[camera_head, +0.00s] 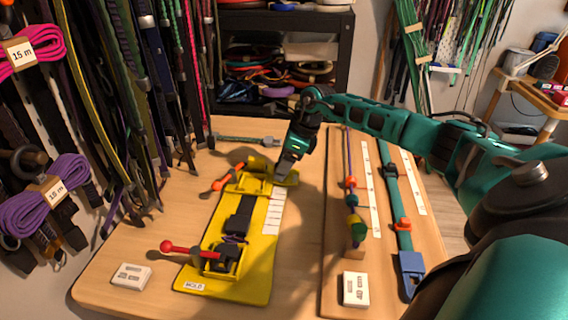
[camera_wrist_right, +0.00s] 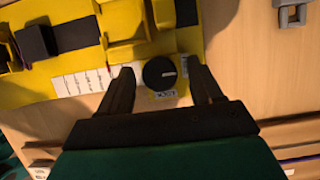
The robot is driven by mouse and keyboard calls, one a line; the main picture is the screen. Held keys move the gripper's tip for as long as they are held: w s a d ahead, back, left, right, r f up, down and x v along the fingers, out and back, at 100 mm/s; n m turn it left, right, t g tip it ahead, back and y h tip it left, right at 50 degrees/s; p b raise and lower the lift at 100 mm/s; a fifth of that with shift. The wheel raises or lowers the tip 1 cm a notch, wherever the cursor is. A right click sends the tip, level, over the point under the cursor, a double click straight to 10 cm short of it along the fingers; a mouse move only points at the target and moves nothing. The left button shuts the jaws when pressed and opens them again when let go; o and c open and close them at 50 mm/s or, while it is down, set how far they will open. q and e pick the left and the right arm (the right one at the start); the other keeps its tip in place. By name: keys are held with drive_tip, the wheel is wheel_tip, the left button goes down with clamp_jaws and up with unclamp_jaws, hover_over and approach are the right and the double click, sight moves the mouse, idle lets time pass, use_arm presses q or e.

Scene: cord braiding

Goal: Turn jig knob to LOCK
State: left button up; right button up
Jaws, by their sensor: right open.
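The yellow jig (camera_head: 258,262) lies on the wooden table, with a black strap piece along its middle and clamps at both ends. In the right wrist view its round black knob (camera_wrist_right: 157,75) has a short white pointer mark directed to the right of the picture. A small label that seems to read LOCK (camera_wrist_right: 167,94) sits just below the knob, and a second label (camera_wrist_right: 184,66) is at its right. My right gripper (camera_head: 282,172) is open at the jig's far end, its two fingers on either side of the knob with gaps. It hides the knob in the head view. My left gripper is not in view.
A red-handled clamp (camera_head: 180,248) stands at the jig's near end, an orange-handled one (camera_head: 228,178) at its far end. A board with cords and straps (camera_head: 335,292) lies to the right. A white label block (camera_head: 131,276) stands at the near left.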

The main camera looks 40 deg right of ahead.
drive_tip(key=shift+c, duration=1)
drive_tip(key=c, duration=0.9)
drive_tip(key=shift+o, duration=0.2)
